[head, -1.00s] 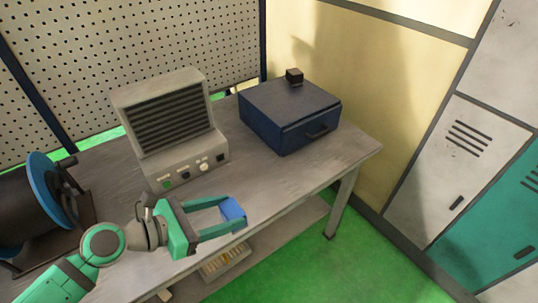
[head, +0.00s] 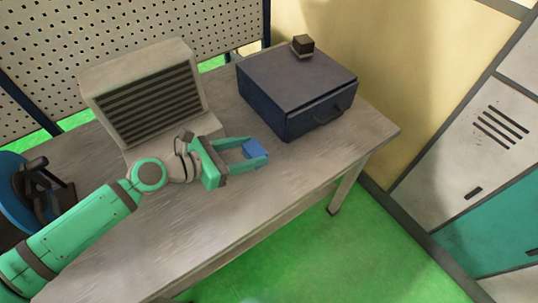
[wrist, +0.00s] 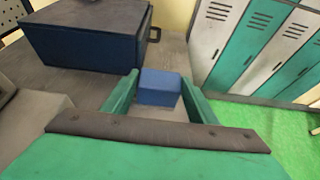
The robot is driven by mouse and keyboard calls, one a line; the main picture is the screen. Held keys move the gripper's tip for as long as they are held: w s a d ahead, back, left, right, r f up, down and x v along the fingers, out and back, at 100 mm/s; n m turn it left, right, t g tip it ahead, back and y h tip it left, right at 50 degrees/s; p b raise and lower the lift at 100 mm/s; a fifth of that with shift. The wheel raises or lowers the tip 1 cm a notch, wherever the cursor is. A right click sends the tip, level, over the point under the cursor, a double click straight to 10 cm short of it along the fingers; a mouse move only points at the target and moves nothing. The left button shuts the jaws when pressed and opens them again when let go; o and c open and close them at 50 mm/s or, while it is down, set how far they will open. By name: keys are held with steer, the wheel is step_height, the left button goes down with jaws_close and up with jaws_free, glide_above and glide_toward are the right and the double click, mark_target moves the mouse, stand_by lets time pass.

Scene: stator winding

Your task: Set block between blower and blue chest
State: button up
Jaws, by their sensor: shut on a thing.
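A small blue block (head: 253,149) is held between the fingers of my gripper (head: 251,154), which is shut on it. The block also shows between the green fingers in the wrist view (wrist: 159,87). The gripper is over the workbench, in front of the gap between the blower and the chest. The grey blower (head: 148,98), with a dark slatted grille, stands at the back left; my arm hides its lower front. The dark blue chest (head: 297,92) stands to the right, with a handle on its front. Whether the block touches the bench cannot be told.
A small dark cube (head: 302,45) sits on the chest lid. A spool with a blue rim (head: 14,200) stands at the left. The wooden bench (head: 215,240) is bare along its front and right. Lockers (head: 480,150) stand at the right.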

steer(key=shift+w+d+f, duration=0.85)
steer(key=shift+w+f, duration=0.05)
steer(key=shift+f, duration=0.8)
steer(key=shift+w+d+f, duration=0.85)
steer(key=shift+w+f, duration=0.05)
steer(key=shift+f, duration=0.75)
steer(key=shift+w+d+f, duration=0.85)
steer(key=shift+w+f, duration=0.05)
steer(key=shift+f, duration=0.8)
steer(key=shift+f, duration=0.15)
steer(key=o, duration=1.3)
steer(key=shift+c, duration=0.2)
